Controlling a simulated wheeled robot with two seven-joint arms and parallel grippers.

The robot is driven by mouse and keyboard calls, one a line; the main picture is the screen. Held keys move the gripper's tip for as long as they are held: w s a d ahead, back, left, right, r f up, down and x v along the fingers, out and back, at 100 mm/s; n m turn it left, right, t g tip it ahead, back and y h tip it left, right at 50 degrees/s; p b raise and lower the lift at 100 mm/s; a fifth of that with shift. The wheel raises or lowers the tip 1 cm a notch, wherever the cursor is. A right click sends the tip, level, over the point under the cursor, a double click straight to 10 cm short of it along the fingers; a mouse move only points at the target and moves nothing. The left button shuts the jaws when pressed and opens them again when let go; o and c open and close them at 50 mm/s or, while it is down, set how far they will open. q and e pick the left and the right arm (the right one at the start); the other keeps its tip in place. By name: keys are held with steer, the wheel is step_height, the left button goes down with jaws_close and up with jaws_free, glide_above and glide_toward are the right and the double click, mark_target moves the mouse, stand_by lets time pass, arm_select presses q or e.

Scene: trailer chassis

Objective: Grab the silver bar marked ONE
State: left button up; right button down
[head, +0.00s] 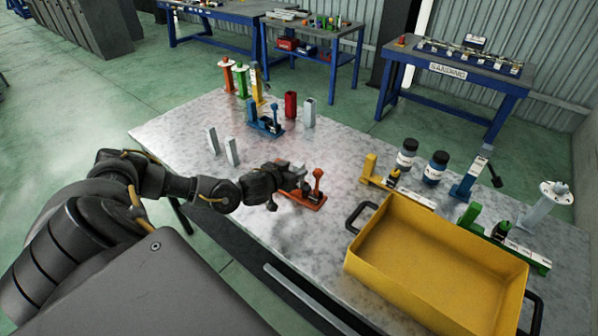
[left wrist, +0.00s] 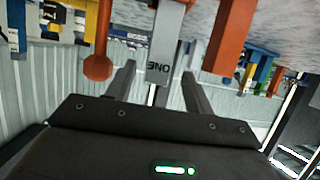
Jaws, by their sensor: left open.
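The silver bar marked ONE (left wrist: 168,45) shows in the left wrist view, with its lettering upside down. It stands between the two open fingers of my left gripper (left wrist: 160,72), with gaps visible on both sides. In the head view my left gripper (head: 299,179) is at the orange clamp fixture (head: 313,198), near the middle of the table. The gripper mostly hides the bar there. An orange knobbed handle (left wrist: 98,62) and an orange block (left wrist: 228,45) flank the bar in the wrist view. My right gripper is not in view.
Silver bars (head: 232,151) stand left of my gripper, and another (head: 309,113) stands farther back by a red cylinder (head: 291,105). A blue clamp fixture (head: 266,125) is behind. A yellow tray (head: 440,275) with dark handles is at the right front. Bare tabletop lies between.

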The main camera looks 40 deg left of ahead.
arm_select(q)
steer(key=p+x, duration=0.2)
steer(key=x, duration=0.2)
steer(key=shift+w+d, duration=0.1)
steer(key=shift+w, duration=0.15)
steer(key=shift+w+f, duration=0.15)
steer(key=shift+w, duration=0.05)
steer(key=shift+s, duration=0.1)
steer(key=c, duration=1.1)
steer(key=shift+c, duration=0.2)
